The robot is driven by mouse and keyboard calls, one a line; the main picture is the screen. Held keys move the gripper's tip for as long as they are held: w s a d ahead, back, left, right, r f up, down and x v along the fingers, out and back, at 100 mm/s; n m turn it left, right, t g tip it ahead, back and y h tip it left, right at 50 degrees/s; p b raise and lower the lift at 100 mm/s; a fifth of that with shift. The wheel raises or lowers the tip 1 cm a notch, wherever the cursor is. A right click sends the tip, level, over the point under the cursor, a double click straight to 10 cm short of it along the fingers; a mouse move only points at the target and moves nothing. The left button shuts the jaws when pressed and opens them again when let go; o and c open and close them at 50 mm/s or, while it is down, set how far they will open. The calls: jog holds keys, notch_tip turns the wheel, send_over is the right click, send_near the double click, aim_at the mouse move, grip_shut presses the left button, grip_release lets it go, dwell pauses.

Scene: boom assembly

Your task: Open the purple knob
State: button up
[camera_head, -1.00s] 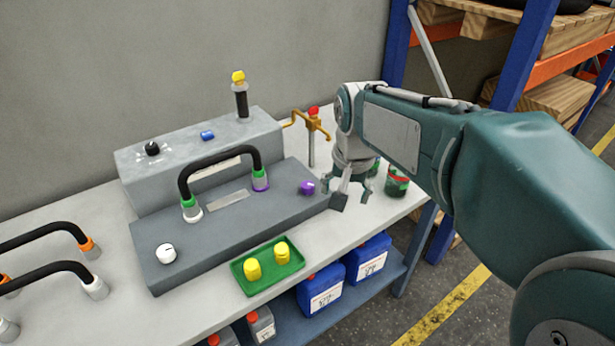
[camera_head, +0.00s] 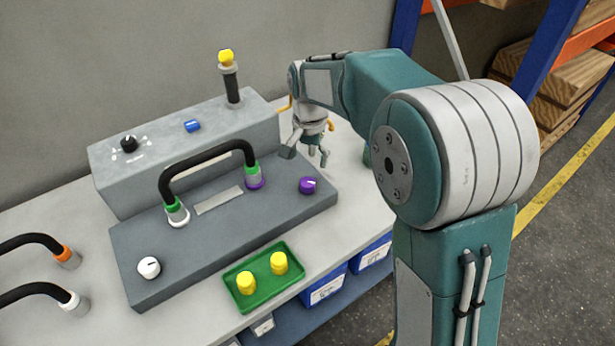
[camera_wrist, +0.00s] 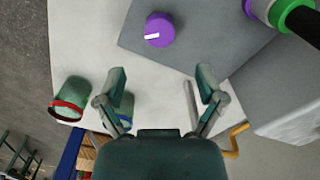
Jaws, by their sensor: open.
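The purple knob (camera_head: 307,185) sits on the right end of the low grey panel (camera_head: 240,230). It has a white mark on its face. In the wrist view the purple knob (camera_wrist: 159,30) is ahead of the fingers, above the middle of the picture, its white mark lying roughly crosswise. My gripper (camera_head: 305,157) is behind the knob in the head view, above the panel's back right edge. In the wrist view my gripper (camera_wrist: 162,88) has its two fingers wide apart with nothing between them. It is not touching the knob.
A black hose (camera_head: 208,158) arches over the panel to the knob's left. A grey box (camera_head: 190,150) with a black dial and a yellow-topped post stands behind. A green tray (camera_head: 263,278) with yellow pieces lies in front. A green container (camera_wrist: 70,98) and orange pipe (camera_wrist: 236,138) flank my gripper.

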aim_at(308, 181)
notch_tip(308, 181, down, 8)
jog(key=shift+f, duration=0.1)
jog(key=c, duration=1.2)
